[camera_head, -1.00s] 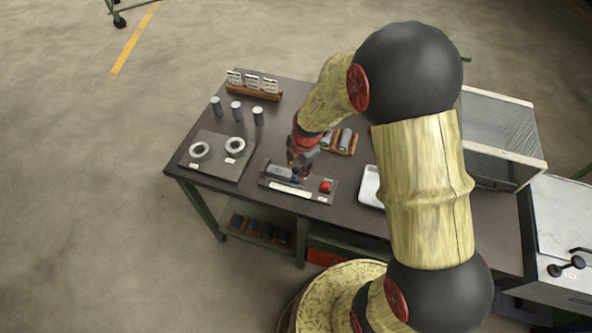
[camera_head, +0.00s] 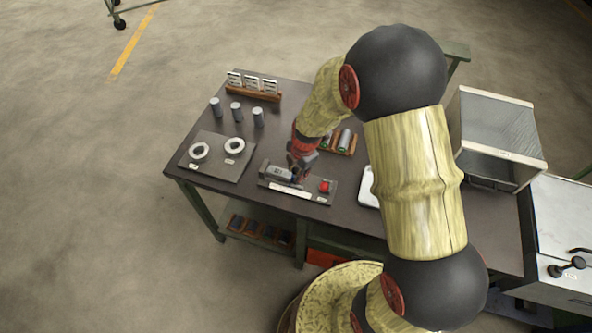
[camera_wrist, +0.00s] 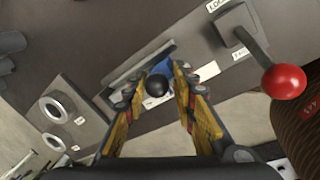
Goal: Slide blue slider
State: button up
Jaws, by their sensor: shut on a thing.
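The blue slider (camera_wrist: 162,66) sits in a grey rail on a dark plate, with a black ball knob (camera_wrist: 157,85) on it in the wrist view. My gripper (camera_wrist: 154,88) has its two yellow-sided fingers on either side of this knob and is shut on the slider. Part of the slider is hidden behind the knob and fingers. In the head view my gripper (camera_head: 299,173) is low over the right part of the slider plate (camera_head: 312,197), and the blue part is mostly hidden.
A lever with a red ball knob (camera_wrist: 285,82) stands close to the right of my gripper. Two metal rings (camera_head: 235,145) lie on a plate to the left. Several grey cylinders (camera_head: 236,106) stand behind them. A rack (camera_head: 350,152) holds cylinders behind my gripper.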

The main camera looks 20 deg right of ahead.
jog(key=shift+w+r, duration=0.25)
jog(key=shift+w, duration=0.15)
grip_shut()
jog(key=shift+s+d+f+b, duration=0.2)
jog(key=shift+d+b, duration=0.1)
jog(key=shift+b, duration=0.45)
jog(key=shift+s+d+r, duration=0.2)
jog(key=shift+s+d, duration=0.1)
jog(key=shift+d, duration=0.05)
jog(key=o, duration=0.5)
grip_release()
jog(key=shift+o, duration=1.1)
jog(key=shift+s+f, duration=0.15)
